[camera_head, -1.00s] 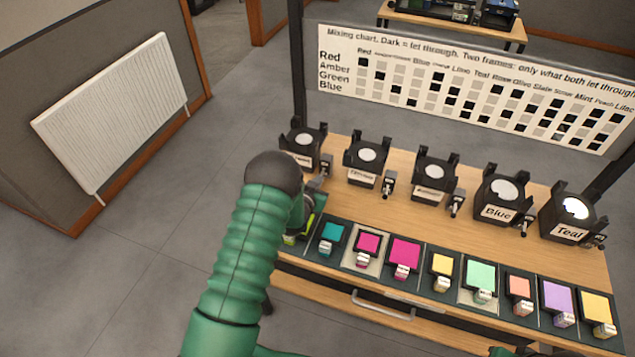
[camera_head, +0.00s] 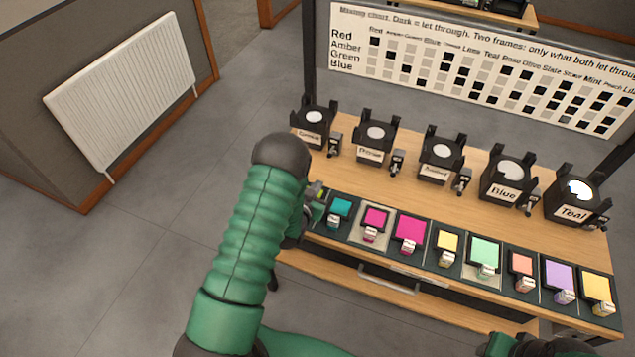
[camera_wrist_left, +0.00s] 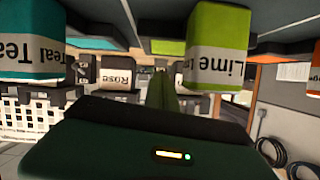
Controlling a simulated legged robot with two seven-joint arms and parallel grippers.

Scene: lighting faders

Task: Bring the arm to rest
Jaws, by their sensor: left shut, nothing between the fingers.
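My left arm comes in from the lower left of the head view, and its gripper (camera_head: 312,200) is partly hidden behind the dark wrist. The gripper is shut and empty, at the left end of the row of coloured gel frames. In the left wrist view the green fingers (camera_wrist_left: 163,95) are together, with the Lime block (camera_wrist_left: 217,45) and the Teal block (camera_wrist_left: 30,50) close by on either side. My right gripper is not in view; only a dark green part of my body shows at the lower right.
A mixing chart (camera_head: 480,65) stands behind. A white radiator (camera_head: 120,90) is at left; the floor between is clear.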

